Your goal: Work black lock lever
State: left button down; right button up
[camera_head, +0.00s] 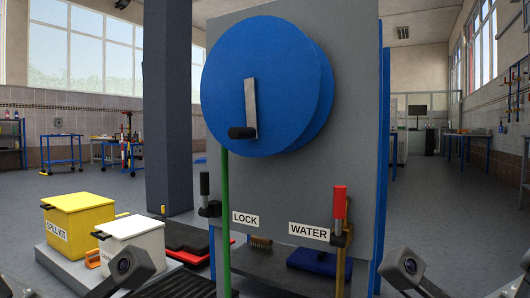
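The black lock lever (204,184) stands upright at the lower left edge of the grey panel (355,120). It has a black grip on a short grey stem, above a dark pivot mount. The LOCK label (245,218) is to its right. Nothing touches the lever. Parts of my two arms show at the bottom left and bottom right corners, both well below and apart from the lever. The fingers of both my grippers are out of view.
A red lever (340,202) stands upright by the WATER label (309,231). A blue reel (262,85) with a crank is above, and a green hose (225,220) hangs close right of the lock lever. Yellow (80,217) and white (133,247) bins stand left.

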aim_at(204, 211)
jog(key=i+j+z, duration=0.65)
jog(key=z, duration=0.2)
jog(key=k+j, duration=0.05)
jog(key=j, duration=0.05)
